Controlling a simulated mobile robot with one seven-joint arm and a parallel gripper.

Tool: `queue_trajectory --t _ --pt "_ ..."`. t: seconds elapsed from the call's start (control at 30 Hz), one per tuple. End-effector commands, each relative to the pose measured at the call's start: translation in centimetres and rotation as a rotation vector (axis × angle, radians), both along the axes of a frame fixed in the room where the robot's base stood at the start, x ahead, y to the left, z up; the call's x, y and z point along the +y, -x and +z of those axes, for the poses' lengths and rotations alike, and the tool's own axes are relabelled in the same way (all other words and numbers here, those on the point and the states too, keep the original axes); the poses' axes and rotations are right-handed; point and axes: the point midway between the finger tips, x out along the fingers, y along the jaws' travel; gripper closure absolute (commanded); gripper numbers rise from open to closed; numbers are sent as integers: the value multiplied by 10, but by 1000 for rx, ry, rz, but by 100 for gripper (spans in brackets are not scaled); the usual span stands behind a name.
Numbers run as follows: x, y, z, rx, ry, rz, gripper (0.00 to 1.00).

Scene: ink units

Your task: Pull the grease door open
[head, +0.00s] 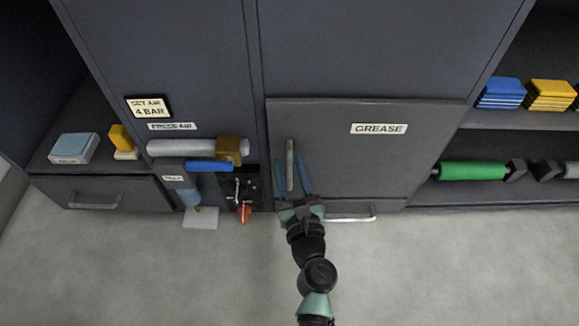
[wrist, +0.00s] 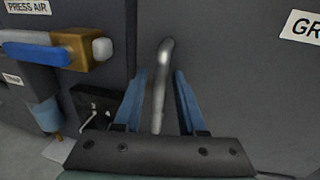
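The grease door (head: 350,150) is a dark grey panel with a white GREASE label (head: 379,129); the label's edge also shows in the wrist view (wrist: 302,26). The door looks shut. Its upright silver bar handle (head: 290,160) is near the door's left edge. My gripper (head: 293,178) is at the handle with its blue fingers open. In the wrist view, the handle (wrist: 161,75) stands between the two fingers (wrist: 160,88), with a visible gap on each side. The handle's lower end is hidden behind the gripper body in the head view.
A drawer handle (head: 350,219) is below the door. Shelves at right hold a green roller (head: 473,171). The floor in front is clear.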

Motion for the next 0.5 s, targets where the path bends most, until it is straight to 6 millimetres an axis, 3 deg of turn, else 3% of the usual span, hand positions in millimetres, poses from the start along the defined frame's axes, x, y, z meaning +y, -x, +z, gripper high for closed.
queue_trajectory --t 0.03,0.2,0.5 --pt "0 0 0 0 0 0 71" --pt "0 0 0 0 0 0 100" --pt "0 0 0 0 0 0 100"
